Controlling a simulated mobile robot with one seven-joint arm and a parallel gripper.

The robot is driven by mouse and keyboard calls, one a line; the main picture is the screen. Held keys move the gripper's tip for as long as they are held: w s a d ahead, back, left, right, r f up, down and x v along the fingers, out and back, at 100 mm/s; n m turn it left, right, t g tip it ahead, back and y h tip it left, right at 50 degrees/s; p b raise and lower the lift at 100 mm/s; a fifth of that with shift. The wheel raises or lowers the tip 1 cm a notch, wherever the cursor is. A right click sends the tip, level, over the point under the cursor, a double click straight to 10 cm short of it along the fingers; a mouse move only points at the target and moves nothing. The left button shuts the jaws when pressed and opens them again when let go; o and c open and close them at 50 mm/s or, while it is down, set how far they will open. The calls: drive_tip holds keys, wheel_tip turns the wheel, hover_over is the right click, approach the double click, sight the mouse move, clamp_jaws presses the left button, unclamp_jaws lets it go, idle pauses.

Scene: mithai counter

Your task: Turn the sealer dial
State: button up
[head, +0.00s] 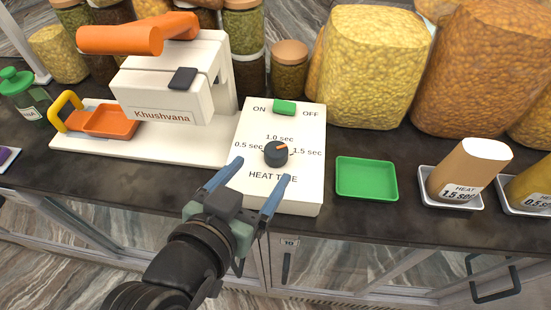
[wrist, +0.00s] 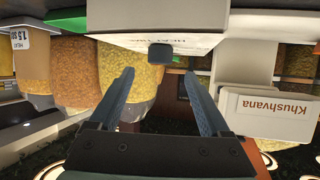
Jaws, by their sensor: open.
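The sealer dial (head: 277,153) is a dark round knob with an orange pointer on the white control box (head: 310,185). The pointer aims right and slightly up, between the 1.0 sec and 1.5 sec marks, nearer 1.5 sec. My gripper (head: 262,170) is open and empty, in front of the dial over the HEAT TIME label. In the wrist view, which looks upside down, the dark knob (wrist: 160,53) shows beyond and between the spread fingertips (wrist: 159,74), apart from both. The dial's pointer is not visible there.
A green ON/OFF switch (head: 284,107) sits at the box's far end. The white Khushvana sealer (head: 215,50) with an orange arm stands left. A green tray (head: 366,192) and a pouch marked 1.5 sec (head: 468,170) are right. Large filled bags (head: 370,65) and jars stand behind.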

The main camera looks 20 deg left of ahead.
sight(274, 153)
drive_tip(key=shift+w+f+b, duration=0.4)
drive_tip(key=shift+b, duration=0.15)
drive_tip(key=x, duration=0.5)
drive_tip(key=shift+w+r+b, duration=0.25)
drive_tip(key=shift+w+b, duration=0.1)
drive_tip(key=shift+w, duration=0.1)
drive_tip(key=shift+x, duration=0.85)
drive_tip(key=shift+f, duration=0.1)
drive_tip(key=shift+s, duration=0.1)
clamp_jaws()
